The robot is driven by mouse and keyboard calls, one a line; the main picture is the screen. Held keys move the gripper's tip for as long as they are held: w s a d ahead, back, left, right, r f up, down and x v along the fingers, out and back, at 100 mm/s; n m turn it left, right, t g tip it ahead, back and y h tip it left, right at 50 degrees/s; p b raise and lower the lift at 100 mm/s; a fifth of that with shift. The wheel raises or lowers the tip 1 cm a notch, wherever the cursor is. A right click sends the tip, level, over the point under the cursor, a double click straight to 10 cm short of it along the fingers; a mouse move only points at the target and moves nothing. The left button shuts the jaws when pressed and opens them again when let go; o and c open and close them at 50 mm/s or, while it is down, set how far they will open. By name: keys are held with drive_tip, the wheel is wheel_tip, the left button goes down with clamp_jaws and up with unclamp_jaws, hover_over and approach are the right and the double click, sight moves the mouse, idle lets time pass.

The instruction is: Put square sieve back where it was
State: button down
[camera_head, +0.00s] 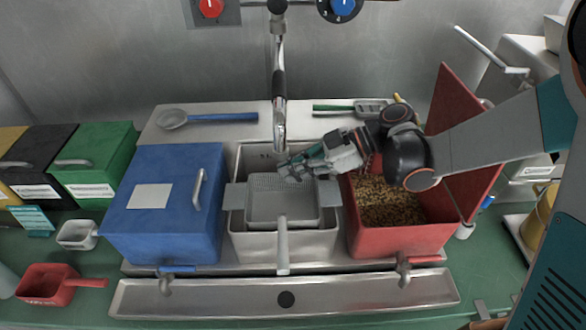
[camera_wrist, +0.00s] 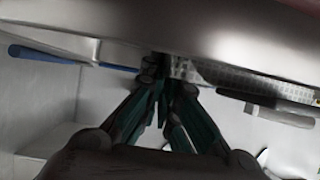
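The square sieve (camera_head: 268,206), grey with a mesh bottom, is over the middle steel basin (camera_head: 240,243). Its long handle (camera_head: 282,245) points to the front, and flat tabs stick out left and right. My gripper (camera_head: 289,171) reaches in from the right, with its fingertips at the sieve's back edge, below the tap. In the wrist view, my green fingers (camera_wrist: 164,78) come close together at the tips, right beside a strip of mesh. Whether they clamp the rim is too dark and blurred to tell.
A shut blue bin (camera_head: 165,230) stands left, and an open red bin of beans (camera_head: 390,205) right, beneath my arm. The tap (camera_head: 279,110) hangs close to my gripper. A blue-handled ladle (camera_head: 215,118) and green-handled tool (camera_head: 340,108) lie behind. A drain tray (camera_head: 340,293) runs along the front.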

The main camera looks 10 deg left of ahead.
drive_tip(key=shift+f, duration=0.3)
drive_tip(key=c, duration=1.8)
unclamp_jaws()
drive_tip(key=shift+r, duration=0.1)
drive_tip(key=shift+r+p, duration=0.45)
drive_tip(key=shift+r, duration=0.15)
drive_tip(key=p+v, duration=0.2)
drive_tip(key=v, duration=0.5)
drive_tip(key=shift+d, duration=0.2)
